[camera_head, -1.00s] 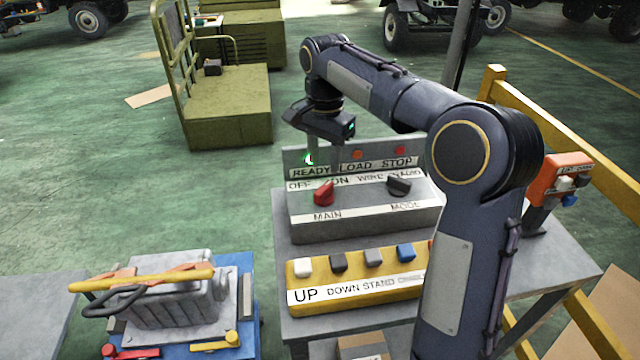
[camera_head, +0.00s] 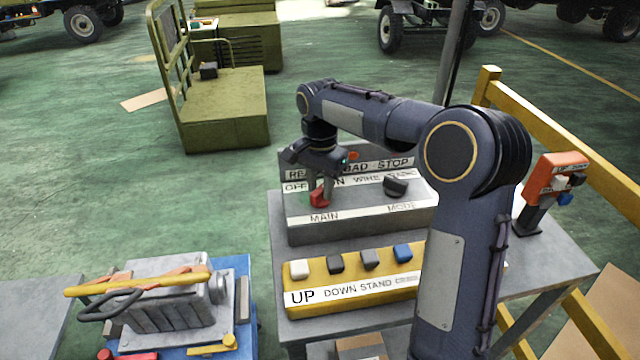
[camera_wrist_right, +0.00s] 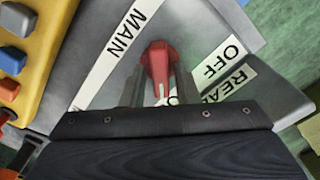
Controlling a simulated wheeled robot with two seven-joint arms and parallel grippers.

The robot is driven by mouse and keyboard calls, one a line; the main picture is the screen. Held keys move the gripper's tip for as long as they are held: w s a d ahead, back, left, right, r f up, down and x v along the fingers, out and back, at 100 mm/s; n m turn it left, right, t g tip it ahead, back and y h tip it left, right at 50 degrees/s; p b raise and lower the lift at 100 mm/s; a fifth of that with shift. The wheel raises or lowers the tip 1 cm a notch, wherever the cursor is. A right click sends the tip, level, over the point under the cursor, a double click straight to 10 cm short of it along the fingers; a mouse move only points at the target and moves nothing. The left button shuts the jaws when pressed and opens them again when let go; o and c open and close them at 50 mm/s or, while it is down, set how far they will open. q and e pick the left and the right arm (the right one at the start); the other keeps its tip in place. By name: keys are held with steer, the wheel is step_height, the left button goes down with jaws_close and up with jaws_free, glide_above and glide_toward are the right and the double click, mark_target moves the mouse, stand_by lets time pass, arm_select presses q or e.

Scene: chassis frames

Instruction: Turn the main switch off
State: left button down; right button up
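The red main switch knob (camera_head: 319,199) sits on the grey switch box (camera_head: 300,233) above the MAIN label. My right gripper (camera_head: 320,188) is lowered over the knob from above, its fingers reaching down around it. In the right wrist view the red knob (camera_wrist_right: 160,66) stands between the two fingers of my right gripper (camera_wrist_right: 159,88), which are apart on either side. Firm contact cannot be made out. The knob's white mark points toward the gripper body, beside the OFF label (camera_wrist_right: 223,60); the ON label is mostly hidden. My left gripper is not in view.
A black mode knob (camera_head: 395,186) is to the right on the same box. A yellow button panel (camera_head: 300,290) lies in front. An orange control box (camera_head: 556,178) stands at the right of the table. A battery-like grey unit (camera_head: 165,305) is at the lower left.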

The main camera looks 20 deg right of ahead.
jaws_close()
steer(key=shift+n, duration=0.3)
steer(key=n+p, duration=0.1)
steer(key=n, duration=0.1)
steer(key=shift+r+n+p, duration=0.15)
steer(key=shift+n+p, duration=0.25)
steer(key=n+p, duration=0.1)
steer(key=n, duration=0.3)
steer(key=shift+p, duration=0.4)
steer(key=n+p, duration=0.1)
steer(key=n, duration=0.4)
steer(key=shift+n+p, duration=0.3)
steer(key=shift+n, duration=0.1)
steer(key=n+p, duration=0.1)
steer(key=n, duration=0.3)
steer(key=shift+w+n, duration=0.1)
steer(key=shift+n, duration=0.3)
